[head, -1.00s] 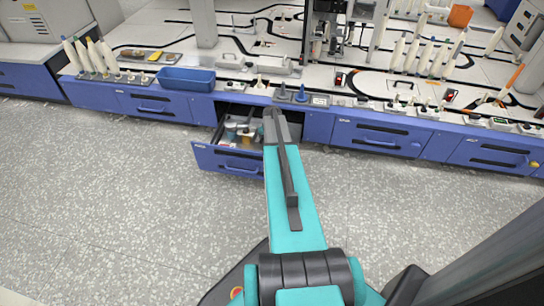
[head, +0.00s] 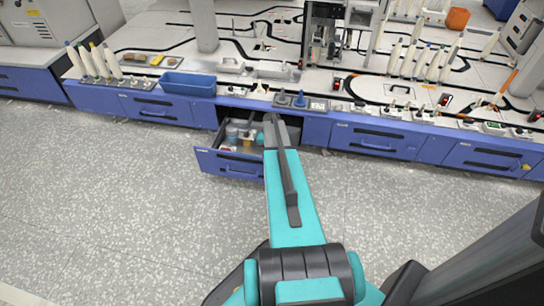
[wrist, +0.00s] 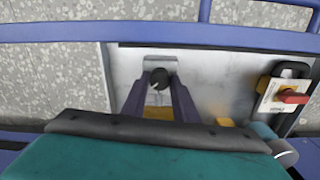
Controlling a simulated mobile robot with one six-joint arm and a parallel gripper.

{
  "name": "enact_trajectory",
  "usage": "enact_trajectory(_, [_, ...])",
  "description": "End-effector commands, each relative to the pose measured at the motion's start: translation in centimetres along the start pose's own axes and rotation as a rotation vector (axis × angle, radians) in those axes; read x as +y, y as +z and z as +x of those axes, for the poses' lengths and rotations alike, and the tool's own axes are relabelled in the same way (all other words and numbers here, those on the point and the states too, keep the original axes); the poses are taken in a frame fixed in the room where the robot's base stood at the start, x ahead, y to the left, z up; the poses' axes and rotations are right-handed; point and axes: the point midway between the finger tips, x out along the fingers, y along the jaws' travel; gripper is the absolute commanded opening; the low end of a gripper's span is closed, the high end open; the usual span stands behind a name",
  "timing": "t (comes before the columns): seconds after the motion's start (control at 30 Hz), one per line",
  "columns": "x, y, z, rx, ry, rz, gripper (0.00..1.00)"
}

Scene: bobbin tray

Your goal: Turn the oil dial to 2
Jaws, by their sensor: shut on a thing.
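Yellow shows between the fingers, below the knob. In the head view, the open blue drawer (head: 228,163) is under the long bench, and my arm hides the knob and gripper.
In the wrist view, a red and yellow switch (wrist: 289,96) sits right of the knob, and the drawer's blue front edge (wrist: 150,31) runs across the top. In the head view, jars (head: 236,132) stand in the drawer and a blue bin (head: 188,84) on the bench. The floor is clear.

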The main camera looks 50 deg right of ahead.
Motion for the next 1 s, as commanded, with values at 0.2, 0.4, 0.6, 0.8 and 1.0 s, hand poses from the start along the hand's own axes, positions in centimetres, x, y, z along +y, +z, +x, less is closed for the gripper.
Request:
enact_trajectory(0.2, [0.01,-0.06,-0.39,-0.001,0.0,-0.203,0.04])
enact_trajectory(0.4, [0.01,-0.08,-0.38,0.0,0.001,-0.391,0.04])
enact_trajectory(0.6, [0.03,-0.06,-0.28,0.0,0.001,-0.576,0.04])
enact_trajectory(0.8, [0.03,-0.07,-0.24,0.0,0.001,-0.735,0.04])
enact_trajectory(1.0, [0.03,-0.07,-0.16,0.001,0.001,-0.843,0.04])
